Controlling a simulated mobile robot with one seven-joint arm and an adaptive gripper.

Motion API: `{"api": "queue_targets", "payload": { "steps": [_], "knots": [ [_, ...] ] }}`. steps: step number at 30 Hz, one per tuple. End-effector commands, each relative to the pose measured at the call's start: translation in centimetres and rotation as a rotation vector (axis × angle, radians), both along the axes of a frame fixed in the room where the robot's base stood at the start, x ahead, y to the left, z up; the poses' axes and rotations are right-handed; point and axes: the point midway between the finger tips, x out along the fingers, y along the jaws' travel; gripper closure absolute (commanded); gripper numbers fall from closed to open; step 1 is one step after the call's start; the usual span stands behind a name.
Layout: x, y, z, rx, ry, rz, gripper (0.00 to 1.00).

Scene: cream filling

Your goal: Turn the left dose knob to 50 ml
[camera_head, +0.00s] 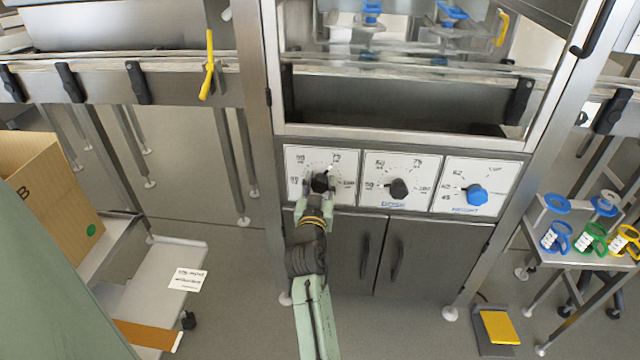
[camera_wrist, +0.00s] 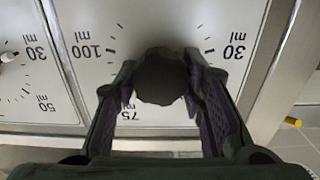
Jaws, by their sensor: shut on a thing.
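The left dose knob (camera_head: 320,184) is black and sits on the left white dial plate (camera_head: 298,158) of the machine's front panel. My gripper (camera_head: 319,192) reaches up to it from below. In the wrist view the picture is turned over, and the knob (camera_wrist: 162,77) stands between the two fingers of my gripper (camera_wrist: 160,84), which are shut on its sides. Marks for 100 ml, 75 ml and 30 ml show around it. The knob's pointer is hidden or too dark to read, so its setting cannot be told.
A second black knob (camera_head: 398,189) and a blue knob (camera_head: 477,196) sit to the right on their own plates. Cabinet doors (camera_head: 425,255) are below. A cardboard box (camera_head: 50,190) is at left, a cart with coloured-handled parts (camera_head: 590,262) at right, and a yellow pedal (camera_head: 499,327) on the floor.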

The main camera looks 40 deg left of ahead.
Motion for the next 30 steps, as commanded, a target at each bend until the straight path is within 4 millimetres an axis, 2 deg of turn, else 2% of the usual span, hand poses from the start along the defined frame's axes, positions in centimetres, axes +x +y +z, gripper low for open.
{"api": "queue_targets", "payload": {
  "steps": [8, 20, 30],
  "knots": [
    [-0.01, 0.00, 0.00, 0.000, 0.000, 0.000, 0.91],
    [0.03, -0.04, 0.06, -0.076, -0.047, -0.001, 0.91],
    [-0.03, 0.05, 0.14, -0.312, -0.190, -0.001, 0.91]
  ]
}}
